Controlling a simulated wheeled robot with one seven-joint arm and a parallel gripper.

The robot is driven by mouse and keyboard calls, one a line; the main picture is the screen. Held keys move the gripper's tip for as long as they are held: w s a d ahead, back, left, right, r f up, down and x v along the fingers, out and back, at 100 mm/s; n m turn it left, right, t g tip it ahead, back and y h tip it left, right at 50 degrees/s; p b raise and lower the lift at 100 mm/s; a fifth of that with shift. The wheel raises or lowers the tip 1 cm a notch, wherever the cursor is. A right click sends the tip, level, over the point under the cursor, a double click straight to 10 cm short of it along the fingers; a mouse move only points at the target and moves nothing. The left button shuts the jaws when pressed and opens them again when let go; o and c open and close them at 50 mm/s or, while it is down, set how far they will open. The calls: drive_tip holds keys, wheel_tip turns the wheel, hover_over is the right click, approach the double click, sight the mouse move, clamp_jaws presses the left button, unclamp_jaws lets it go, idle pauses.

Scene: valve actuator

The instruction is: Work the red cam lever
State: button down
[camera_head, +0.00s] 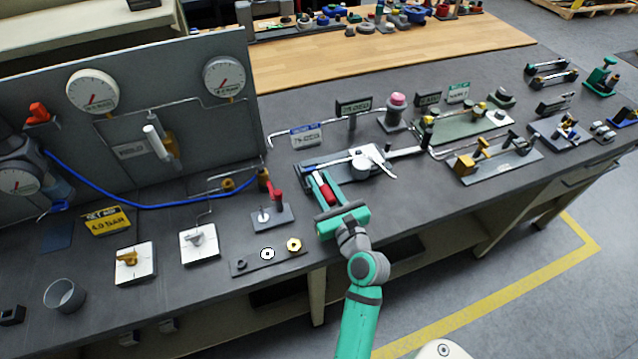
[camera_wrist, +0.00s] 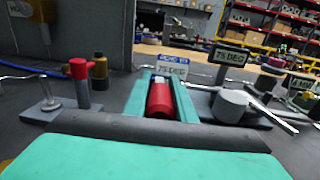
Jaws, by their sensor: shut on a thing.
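The red handle of the cam lever (camera_wrist: 160,98) stands between my fingers in the wrist view. It also shows in the head view (camera_head: 328,192), between the teal fingers. My gripper (camera_head: 322,180) is shut on this red handle, low over the front of the bench. In the wrist view my gripper (camera_wrist: 162,85) has a finger on each side of the red part. The lever's lower end and pivot are hidden by my gripper. A grey plate with a round grey knob (camera_head: 360,163) lies just behind my gripper.
A small fixture with a red-topped post (camera_head: 275,195) stands close to the left of my gripper. A sign reading 75 DEG (camera_wrist: 229,56) stands behind to the right. A gauge panel (camera_head: 150,120) rises at the left. Some bare bench (camera_head: 410,205) lies to the right.

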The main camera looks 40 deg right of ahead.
sight(333, 203)
drive_tip(key=c, duration=1.5)
unclamp_jaws()
drive_tip(key=shift+s, duration=0.1)
drive_tip(key=v, duration=1)
drive_tip(key=shift+s+a, duration=0.15)
drive_tip(key=shift+s, duration=0.2)
